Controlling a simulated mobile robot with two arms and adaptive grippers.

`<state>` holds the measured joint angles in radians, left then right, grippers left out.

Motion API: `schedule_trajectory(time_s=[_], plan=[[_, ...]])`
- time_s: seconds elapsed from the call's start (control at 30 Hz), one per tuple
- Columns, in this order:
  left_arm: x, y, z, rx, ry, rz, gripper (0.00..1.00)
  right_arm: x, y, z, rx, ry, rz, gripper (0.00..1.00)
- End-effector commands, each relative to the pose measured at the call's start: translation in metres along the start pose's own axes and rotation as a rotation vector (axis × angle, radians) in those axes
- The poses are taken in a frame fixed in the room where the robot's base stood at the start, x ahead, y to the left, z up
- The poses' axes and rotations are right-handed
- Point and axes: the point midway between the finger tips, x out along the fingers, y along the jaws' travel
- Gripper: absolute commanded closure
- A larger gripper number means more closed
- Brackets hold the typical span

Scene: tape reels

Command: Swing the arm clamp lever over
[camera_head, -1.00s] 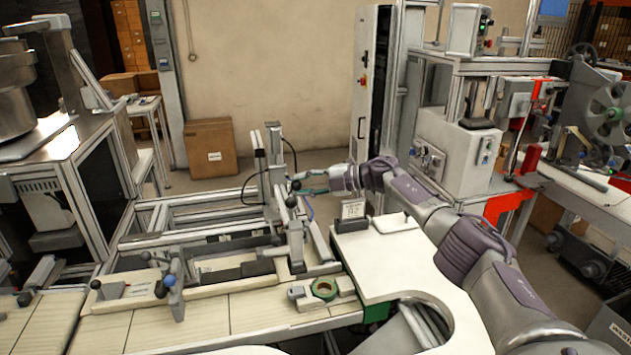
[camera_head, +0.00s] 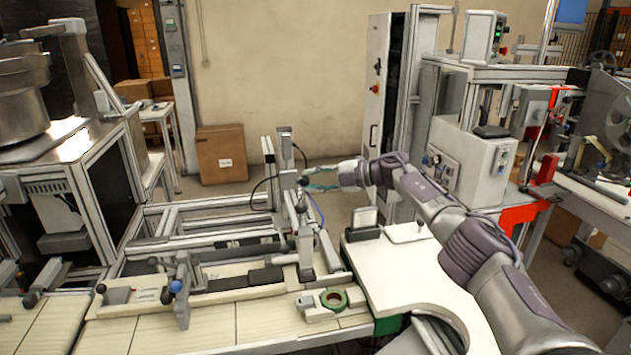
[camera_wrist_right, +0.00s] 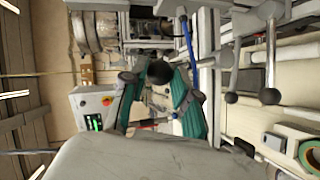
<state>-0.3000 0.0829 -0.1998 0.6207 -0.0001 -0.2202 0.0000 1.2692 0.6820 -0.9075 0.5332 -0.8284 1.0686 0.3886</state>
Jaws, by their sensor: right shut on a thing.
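The arm clamp stands as a grey upright metal post (camera_head: 305,245) at the right end of the bench fixture. Its lever appears to end in a black ball knob (camera_head: 303,181) near the top. My right gripper (camera_head: 312,186) reaches in from the right at that height, with its green fingers around the knob. In the right wrist view the black ball (camera_wrist_right: 159,72) lies between the fingertips of the gripper (camera_wrist_right: 157,82), which is shut on it. The lever's shaft is mostly hidden there. My left gripper is not in view.
A green tape reel (camera_head: 334,299) sits in a pale holder in front of the post. Other ball-ended levers (camera_head: 175,287) stand to the left on the fixture. A white curved table (camera_head: 400,265) lies right of the post. A cardboard box (camera_head: 221,153) stands behind.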

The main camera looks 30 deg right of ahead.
Motion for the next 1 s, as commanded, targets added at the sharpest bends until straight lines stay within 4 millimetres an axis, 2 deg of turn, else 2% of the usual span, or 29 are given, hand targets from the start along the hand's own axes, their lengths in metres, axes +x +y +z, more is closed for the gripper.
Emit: schedule_trajectory(time_s=[0.03, 0.13, 0.17, 0.3, 0.6, 0.73, 0.87, 1.0], plan=[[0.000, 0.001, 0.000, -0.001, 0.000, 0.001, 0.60, 0.001, 0.008, 0.000, -0.003, -0.004, 0.016, 1.00], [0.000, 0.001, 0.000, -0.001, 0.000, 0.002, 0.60, 0.001, 0.008, -0.001, -0.003, -0.003, 0.017, 1.00], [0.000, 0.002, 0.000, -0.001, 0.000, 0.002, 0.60, 0.001, 0.008, -0.001, -0.003, -0.003, 0.017, 0.67], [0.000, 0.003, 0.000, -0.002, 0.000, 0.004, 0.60, 0.001, 0.007, -0.001, -0.003, -0.003, 0.014, 0.45], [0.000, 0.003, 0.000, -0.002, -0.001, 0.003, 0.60, 0.001, 0.003, -0.001, -0.001, -0.001, 0.008, 0.45], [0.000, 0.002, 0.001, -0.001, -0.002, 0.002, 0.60, -0.006, 0.003, 0.001, -0.002, -0.003, 0.007, 0.45], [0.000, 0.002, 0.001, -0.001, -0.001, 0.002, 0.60, -0.026, 0.002, 0.001, -0.002, -0.004, 0.006, 0.45], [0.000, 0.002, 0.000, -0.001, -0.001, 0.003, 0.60, -0.057, 0.002, 0.001, -0.001, -0.004, 0.006, 0.45]])
